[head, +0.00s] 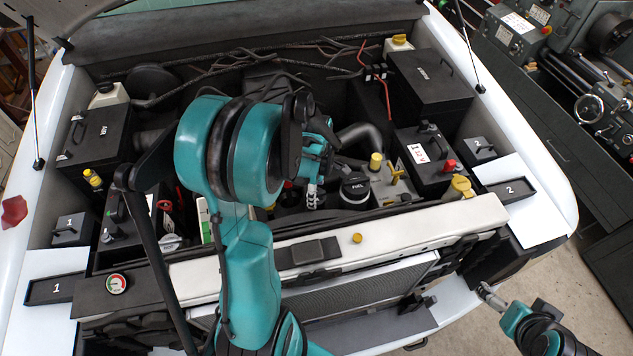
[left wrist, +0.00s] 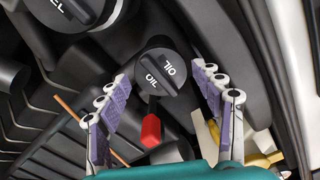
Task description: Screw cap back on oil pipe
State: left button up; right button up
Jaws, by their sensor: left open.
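The black oil cap (left wrist: 162,72) has a raised grip bar and white "OIL" lettering, and it shows in the left wrist view. My left gripper (left wrist: 154,82) is open, with one finger on each side of the cap and gaps between. In the head view my left gripper (head: 313,195) points down into the engine bay, just left of the black fuel cap (head: 355,186). The arm and gripper largely hide the oil cap there. The pipe under the cap is hidden, so I cannot tell how the cap sits. My right gripper (head: 487,292) is outside the bay at lower right.
A red-ended part (left wrist: 151,130) lies close below the oil cap. The fuel cap also shows in the left wrist view (left wrist: 80,12). Batteries and boxes crowd both sides.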

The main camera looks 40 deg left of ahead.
pick_arm(q)
jog(key=shift+d+f, duration=0.1)
jog(key=shift+f, duration=0.5)
